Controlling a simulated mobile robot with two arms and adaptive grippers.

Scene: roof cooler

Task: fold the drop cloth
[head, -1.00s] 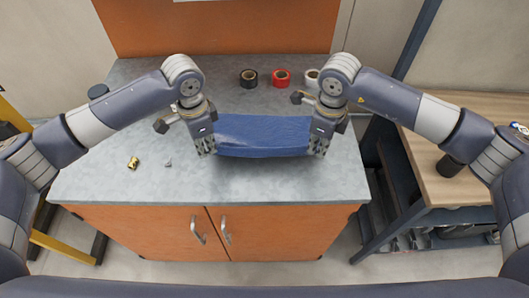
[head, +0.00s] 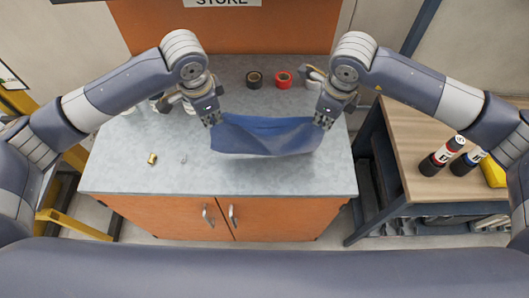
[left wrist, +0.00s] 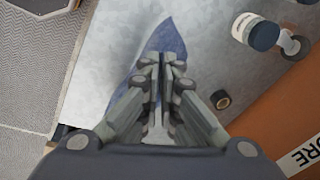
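The blue drop cloth (head: 262,137) hangs between my two grippers above the grey counter (head: 170,185), its top edge sagging a little and its lower part bulging toward me. My left gripper (head: 211,119) is shut on the cloth's left upper corner. In the left wrist view, the left fingers (left wrist: 165,75) are closed together with the blue cloth (left wrist: 166,40) showing beyond and beside them. My right gripper (head: 324,122) is at the right upper corner and appears shut on it. Whether the cloth's lower edge touches the counter is unclear.
A black tape roll (head: 254,79) and a red tape roll (head: 283,80) sit at the counter's back. A small brass fitting (head: 152,159) lies at the left. A wooden bench (head: 420,130) with spray cans (head: 442,156) stands right. The counter's front is clear.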

